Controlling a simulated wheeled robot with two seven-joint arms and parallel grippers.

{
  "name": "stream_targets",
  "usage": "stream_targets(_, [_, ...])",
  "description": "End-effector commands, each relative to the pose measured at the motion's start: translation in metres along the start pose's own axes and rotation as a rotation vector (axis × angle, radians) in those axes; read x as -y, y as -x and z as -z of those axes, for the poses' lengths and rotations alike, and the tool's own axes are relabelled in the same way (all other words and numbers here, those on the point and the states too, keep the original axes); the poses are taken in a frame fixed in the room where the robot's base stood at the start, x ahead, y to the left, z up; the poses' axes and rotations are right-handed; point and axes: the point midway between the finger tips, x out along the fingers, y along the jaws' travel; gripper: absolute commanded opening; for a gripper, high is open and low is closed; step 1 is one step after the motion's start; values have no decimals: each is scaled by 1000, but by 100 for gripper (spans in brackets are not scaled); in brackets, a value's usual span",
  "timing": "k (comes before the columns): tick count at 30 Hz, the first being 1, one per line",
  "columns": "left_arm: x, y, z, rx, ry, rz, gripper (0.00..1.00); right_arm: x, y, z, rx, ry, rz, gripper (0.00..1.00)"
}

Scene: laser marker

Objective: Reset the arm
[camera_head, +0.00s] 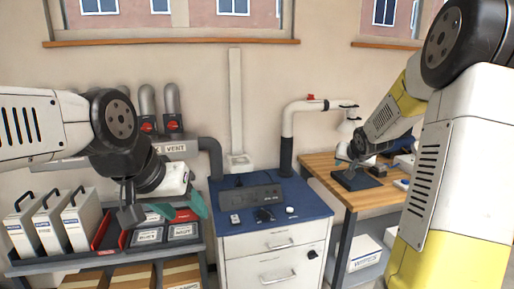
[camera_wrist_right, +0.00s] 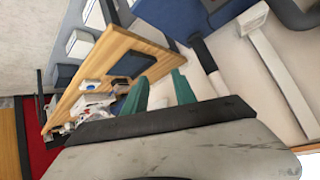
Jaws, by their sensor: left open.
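My left gripper (camera_head: 178,208) hangs in front of the document rack at the left, its teal fingers spread apart with nothing between them. My right arm comes in from the right edge and reaches back over the wooden table. My right gripper (camera_head: 346,158) is small and partly hidden there, above a dark plate (camera_head: 356,180). In the right wrist view, the two teal fingers of my right gripper (camera_wrist_right: 158,90) stand apart and the gap between them is empty. The dark plate (camera_wrist_right: 130,64) lies on the wooden table beyond the fingers.
A blue-topped cabinet (camera_head: 262,222) stands in the middle with a dark control box (camera_head: 246,200) on it. A white extraction pipe (camera_head: 288,122) rises behind. The rack at the left holds white binders (camera_head: 48,228). The wooden table (camera_head: 330,172) carries small items.

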Motion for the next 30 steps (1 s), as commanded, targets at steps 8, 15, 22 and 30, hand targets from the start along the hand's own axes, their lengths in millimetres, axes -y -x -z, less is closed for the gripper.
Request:
stream_targets(8, [0,0,0,0,0,0,54,43,153,-50,134,104,3,33])
stream_targets(15, [0,0,0,0,0,0,54,67,259,-137,282,207,105,33])
stream_targets(22, [0,0,0,0,0,0,54,76,308,-193,368,278,196,33])
stream_targets(30, [0,0,0,0,0,0,54,76,314,-202,383,290,210,33])
